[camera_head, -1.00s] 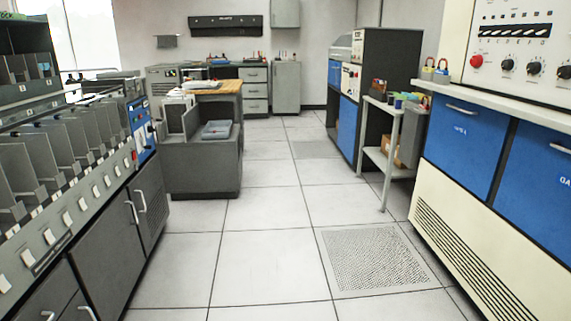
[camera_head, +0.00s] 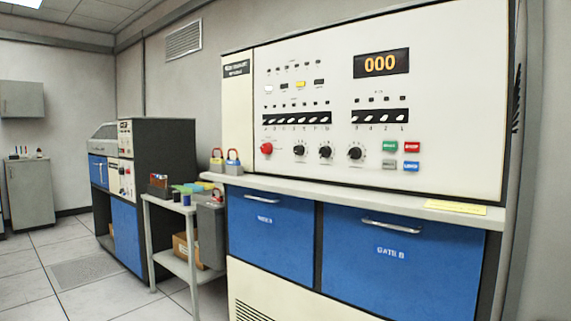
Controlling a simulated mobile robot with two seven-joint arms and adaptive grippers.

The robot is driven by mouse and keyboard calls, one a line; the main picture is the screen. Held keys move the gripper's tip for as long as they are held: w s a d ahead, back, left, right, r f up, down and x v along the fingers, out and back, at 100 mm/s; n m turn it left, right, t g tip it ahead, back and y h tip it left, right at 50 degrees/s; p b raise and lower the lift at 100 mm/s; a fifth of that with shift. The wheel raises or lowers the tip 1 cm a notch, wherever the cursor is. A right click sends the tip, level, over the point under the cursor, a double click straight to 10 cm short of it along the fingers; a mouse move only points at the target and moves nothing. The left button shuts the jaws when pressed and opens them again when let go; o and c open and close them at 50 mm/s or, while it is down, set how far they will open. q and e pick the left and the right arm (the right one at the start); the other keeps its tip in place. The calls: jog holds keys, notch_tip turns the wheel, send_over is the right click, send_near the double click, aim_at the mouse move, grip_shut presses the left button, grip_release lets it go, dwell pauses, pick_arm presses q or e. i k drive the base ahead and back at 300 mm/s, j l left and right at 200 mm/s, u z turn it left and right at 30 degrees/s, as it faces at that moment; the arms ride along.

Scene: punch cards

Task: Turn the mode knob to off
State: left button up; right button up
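A cream control panel (camera_head: 450,140) stands at the right of the head view, above a pale ledge. Three black knobs sit in a row low on it: a left knob (camera_head: 299,150), a middle knob (camera_head: 325,151) and a right knob (camera_head: 355,152). Their labels are too small to read, so I cannot tell which is the mode knob or where it points. A round red button (camera_head: 266,148) is left of them. Neither of my grippers is in view.
Blue drawers (camera_head: 262,235) marked with labels are under the ledge (camera_head: 400,198). Two padlocks (camera_head: 232,158) stand at its left end. Open tiled floor (camera_head: 35,275) lies at the far left.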

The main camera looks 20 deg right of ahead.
aim_at(266, 148)
jog(key=i+j+z, duration=0.3)
jog(key=z, duration=0.15)
jog(key=i+j+z, duration=0.2)
jog(key=j+z, duration=0.3)
